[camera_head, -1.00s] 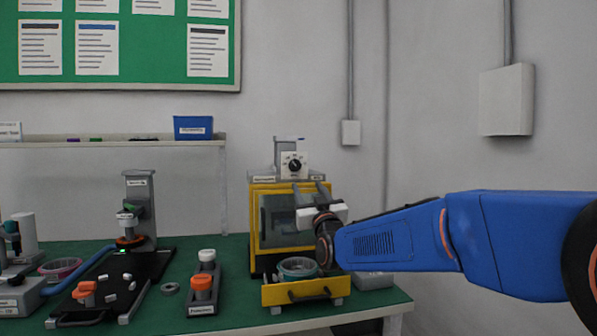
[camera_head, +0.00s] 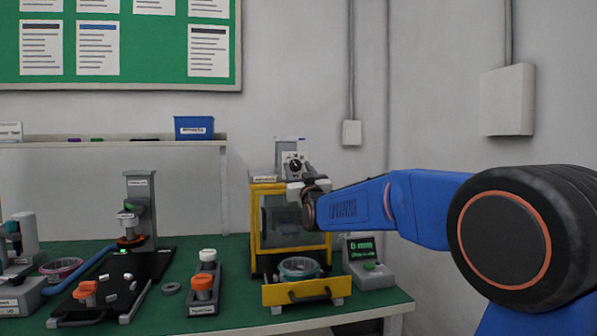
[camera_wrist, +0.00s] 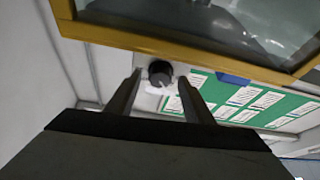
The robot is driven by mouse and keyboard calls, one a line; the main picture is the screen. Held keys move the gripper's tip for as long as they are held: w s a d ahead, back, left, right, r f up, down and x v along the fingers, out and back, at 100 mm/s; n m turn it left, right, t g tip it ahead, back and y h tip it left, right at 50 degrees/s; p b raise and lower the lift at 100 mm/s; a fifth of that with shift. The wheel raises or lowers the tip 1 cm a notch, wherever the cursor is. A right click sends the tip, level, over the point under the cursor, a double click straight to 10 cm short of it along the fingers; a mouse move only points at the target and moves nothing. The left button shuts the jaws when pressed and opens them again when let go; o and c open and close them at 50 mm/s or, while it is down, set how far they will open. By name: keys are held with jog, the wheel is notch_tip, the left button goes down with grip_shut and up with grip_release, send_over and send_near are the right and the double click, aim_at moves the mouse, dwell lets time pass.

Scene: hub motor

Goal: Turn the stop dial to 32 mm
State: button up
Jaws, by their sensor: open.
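The stop dial (camera_head: 295,165) is a black round knob on a white scale plate, on top of the yellow-framed press (camera_head: 254,215). My gripper (camera_head: 296,180) is just in front of and slightly below the dial, partly covering its plate. In the wrist view, the black dial knob (camera_wrist: 160,71) shows between the far ends of the two fingers of my gripper (camera_wrist: 160,84). The fingers are open, with a gap on each side of the knob. I cannot tell how far they reach along it. The scale markings and dial reading are too small to read.
A yellow drawer (camera_head: 275,296) holding a round teal-rimmed dish (camera_head: 299,276) sticks out below the press. A grey display box (camera_head: 372,278) with a green screen stands to its right. A black fixture board (camera_head: 155,265) and an orange-capped holder (camera_head: 203,283) are at left.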

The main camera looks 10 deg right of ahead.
jog(key=c, duration=1)
jog(key=shift+c, duration=0.2)
jog(key=shift+m, duration=0.6)
jog(key=m+h, duration=0.2)
jog(key=m, duration=0.2)
jog(key=shift+a+h, duration=0.25)
jog(key=shift+h, duration=0.15)
jog(key=m+h, duration=0.1)
jog(key=m, duration=0.2)
jog(key=m+g+h, duration=0.1)
jog(key=m, duration=0.2)
jog(key=shift+a+m+h, duration=0.15)
jog(key=shift+m+h, duration=0.15)
jog(key=shift+h, duration=0.1)
jog(key=m+g+h, duration=0.1)
jog(key=m, duration=0.1)
jog(key=m+g, duration=0.1)
jog(key=m, duration=0.2)
jog(key=shift+a+r+h, duration=0.1)
jog(key=shift+r+h, duration=0.05)
jog(key=shift+h, duration=0.25)
jog(key=shift+m+g+h, duration=0.3)
jog(key=shift+m+g, duration=0.5)
jog(key=shift+m, duration=1.2)
jog(key=shift+r, duration=0.1)
